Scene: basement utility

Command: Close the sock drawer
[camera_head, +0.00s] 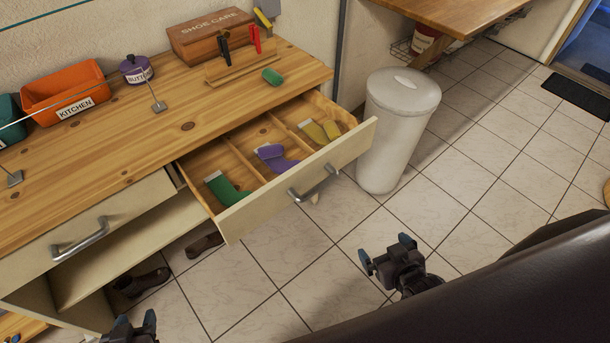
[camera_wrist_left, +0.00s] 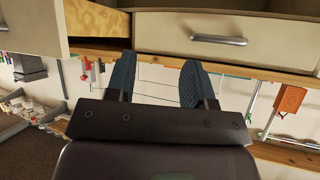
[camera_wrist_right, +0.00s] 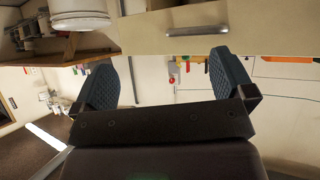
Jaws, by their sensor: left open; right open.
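The sock drawer (camera_head: 300,186) is pulled far out of the wooden cabinet in the head view. Dividers part it, with a green sock (camera_head: 228,190), a purple sock (camera_head: 275,157) and yellow socks (camera_head: 318,132) inside. Its bar handle (camera_head: 313,182) is on the pale front; a similar front with a bar handle (camera_wrist_right: 197,31) shows in the right wrist view. My right gripper (camera_head: 386,251) is open and empty, in front of the drawer and apart from it. My left gripper (camera_head: 133,322) is open and empty at the bottom left, partly cut off by the frame.
A white bin (camera_head: 396,125) stands close to the drawer's right end. The top (camera_head: 170,130) holds an orange bin (camera_head: 66,92) and a shoe care box (camera_head: 211,38).

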